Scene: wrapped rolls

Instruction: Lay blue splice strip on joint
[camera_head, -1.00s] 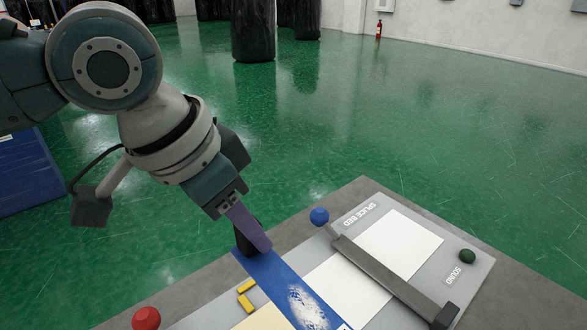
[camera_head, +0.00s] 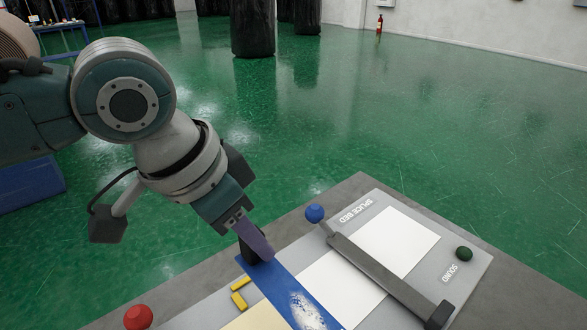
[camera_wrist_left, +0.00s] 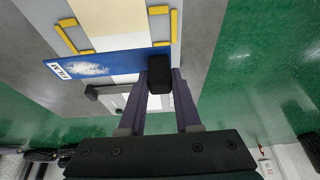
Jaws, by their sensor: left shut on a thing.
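The blue splice strip (camera_head: 278,287) runs from my left gripper toward the bottom of the head view, with a worn white patch on it. In the left wrist view the strip (camera_wrist_left: 125,62) extends left from the jaws and has a white label at its far end. My left gripper (camera_head: 257,247) is shut on a black block (camera_wrist_left: 160,74) at the strip's end, between its purple fingers. My right gripper is out of view.
The grey splice bed (camera_head: 476,275) carries a hinged bar (camera_head: 385,275) across the white sheet. Yellow corner markers (camera_head: 239,300) lie beside the strip.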

